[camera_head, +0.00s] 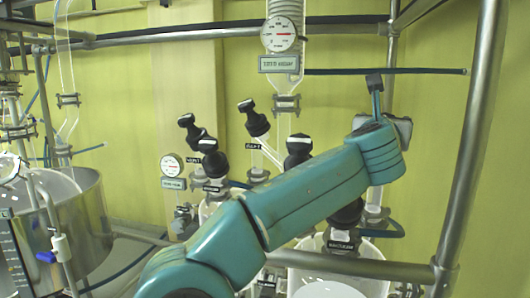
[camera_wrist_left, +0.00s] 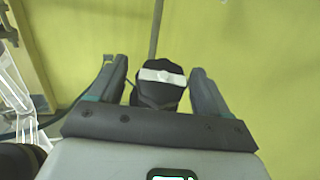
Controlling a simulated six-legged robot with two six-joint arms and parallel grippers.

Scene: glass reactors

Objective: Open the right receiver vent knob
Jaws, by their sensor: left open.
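My left gripper (camera_wrist_left: 158,68) is open in the left wrist view, one finger on each side of a black knob (camera_wrist_left: 160,88) with a white band. The knob stands between the fingers; I cannot tell whether they touch it. In the head view my left arm reaches across to the right, and the left gripper (camera_head: 375,85) shows only partly at its far end. The knob between the fingers is not visible there, and I cannot read a label that marks it as the right receiver vent. My right gripper is not in view.
Several black valve knobs, one upright and tilted (camera_head: 256,119), stand behind my arm. A round gauge (camera_head: 279,34) hangs above on a glass column. A metal post (camera_head: 470,140) rises at the right, and a steel vessel (camera_head: 85,225) stands at the left.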

